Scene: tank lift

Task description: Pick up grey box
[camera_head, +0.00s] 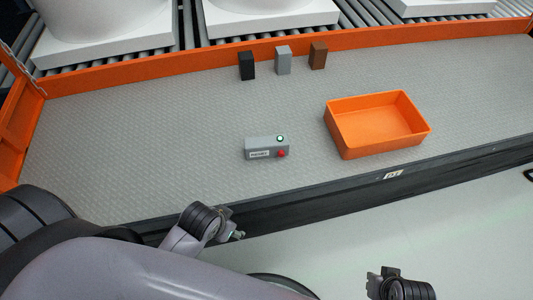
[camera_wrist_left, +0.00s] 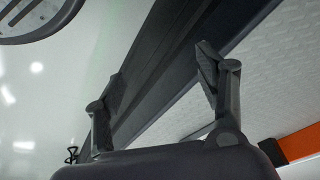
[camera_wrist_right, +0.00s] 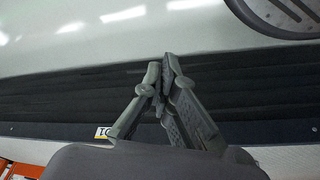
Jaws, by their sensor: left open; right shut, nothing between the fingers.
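A small grey box (camera_head: 283,60) stands upright at the back of the grey textured surface, between a black box (camera_head: 247,66) and a brown box (camera_head: 318,56). My left gripper (camera_head: 236,235) is in front of the surface's dark front edge, far from the grey box. In the left wrist view it is open and empty (camera_wrist_left: 160,82). My right gripper (camera_head: 374,281) is at the bottom of the head view, over the pale floor. In the right wrist view its fingertips meet, with nothing between them (camera_wrist_right: 163,75).
An orange open tray (camera_head: 347,142) sits on the right of the surface and looks empty. A grey control box (camera_head: 266,148) with a green and a red button lies left of it. An orange rail (camera_head: 170,64) runs along the back, with rollers and white containers beyond.

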